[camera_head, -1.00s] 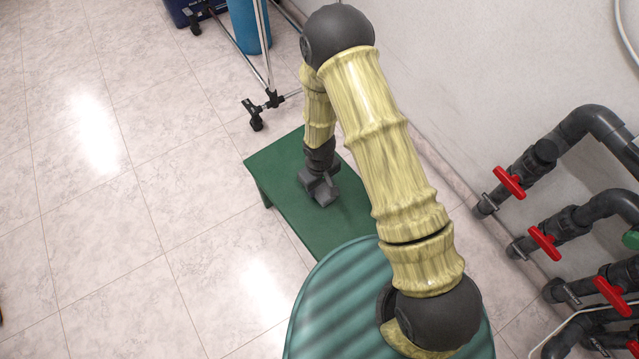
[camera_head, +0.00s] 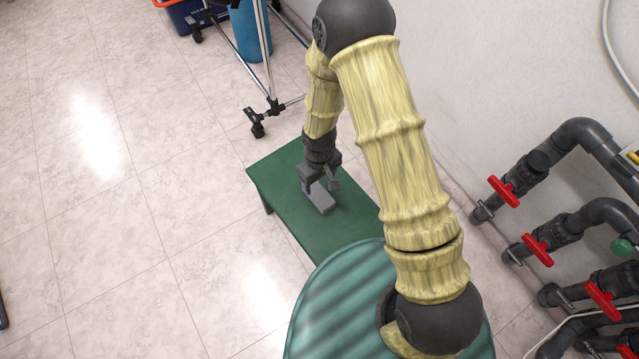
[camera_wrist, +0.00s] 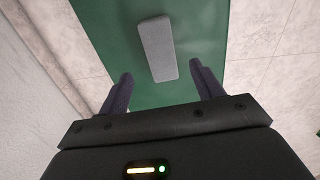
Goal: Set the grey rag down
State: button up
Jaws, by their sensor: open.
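The grey rag (camera_head: 319,200) lies flat on the green table (camera_head: 275,190), a small rectangular block shape. My gripper (camera_head: 320,183) is open above the table, just over the rag. In the wrist view my two fingers (camera_wrist: 164,82) are spread wide, with nothing held between them. The rag's near end reaches about level with the fingertips in that picture, and a gap shows on each side of it.
A wheeled metal stand (camera_head: 257,118) and a blue cylinder (camera_head: 250,35) are behind the table. Dark pipes with red-handled valves (camera_head: 538,249) run along the wall at right. The tiled floor (camera_head: 110,230) at left is clear.

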notch_tip(320, 180, up, 4)
jog(key=shift+p, duration=0.45)
dwell(0.4)
jog(key=d+r+m+t, duration=0.1)
jog(key=d+r+m, duration=0.3)
jog(key=d+r, duration=0.8)
jog(key=s+d+r+m+t, duration=0.1)
jog(key=s+d+r+m, duration=0.3)
jog(key=r, duration=0.6)
jog(key=s+d, duration=0.2)
jog(key=d, duration=0.1)
jog(key=shift+s+d+t, duration=0.2)
jog(key=shift+d+t, duration=0.1)
jog(key=shift+r, duration=0.1)
